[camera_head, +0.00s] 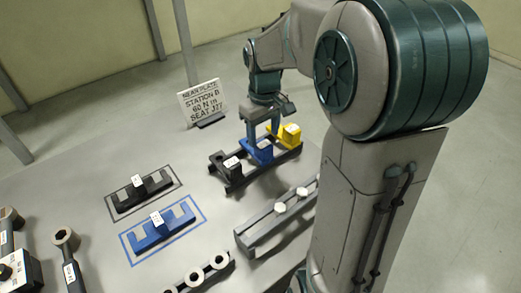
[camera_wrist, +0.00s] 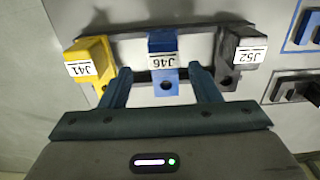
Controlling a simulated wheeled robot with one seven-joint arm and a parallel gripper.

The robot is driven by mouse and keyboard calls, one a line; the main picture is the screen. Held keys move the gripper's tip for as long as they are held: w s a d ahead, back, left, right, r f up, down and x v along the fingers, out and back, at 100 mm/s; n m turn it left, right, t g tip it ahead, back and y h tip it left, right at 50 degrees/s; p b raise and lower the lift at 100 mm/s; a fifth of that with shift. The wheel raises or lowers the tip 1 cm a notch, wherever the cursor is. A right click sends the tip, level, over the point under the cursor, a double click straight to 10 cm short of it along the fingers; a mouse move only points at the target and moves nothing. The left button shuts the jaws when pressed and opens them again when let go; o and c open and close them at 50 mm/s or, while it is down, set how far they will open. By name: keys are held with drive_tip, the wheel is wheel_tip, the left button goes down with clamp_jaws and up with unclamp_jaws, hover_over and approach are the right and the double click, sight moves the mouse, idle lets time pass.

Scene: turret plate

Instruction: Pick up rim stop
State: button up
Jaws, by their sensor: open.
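Three labelled blocks stand in a row on a dark rack (camera_head: 234,184); I take these as the rim stops, though none is marked so by name. They are yellow J41 (camera_wrist: 91,62), blue J46 (camera_wrist: 163,50) and dark grey J52 (camera_wrist: 243,58). My gripper (camera_wrist: 160,74) is open, with one finger on each side of the blue block's near end. I cannot tell whether the fingers touch it. In the head view my gripper (camera_head: 262,122) is over the blue block (camera_head: 259,152), between the yellow block (camera_head: 290,133) and the dark block (camera_head: 222,162).
A black bracket (camera_head: 140,191) and a blue bracket (camera_head: 160,232) lie in outlined areas to the left. A sign (camera_head: 201,104) stands behind the rack. A grey rail with white nuts (camera_head: 262,228), a ring holder (camera_head: 205,278) and wrench-like tools (camera_head: 68,250) are nearer.

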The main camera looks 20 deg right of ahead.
sight(262, 142)
drive_tip(key=f, duration=0.4)
drive_tip(key=shift+a+f, duration=0.25)
clamp_jaws()
drive_tip(key=shift+r, duration=0.1)
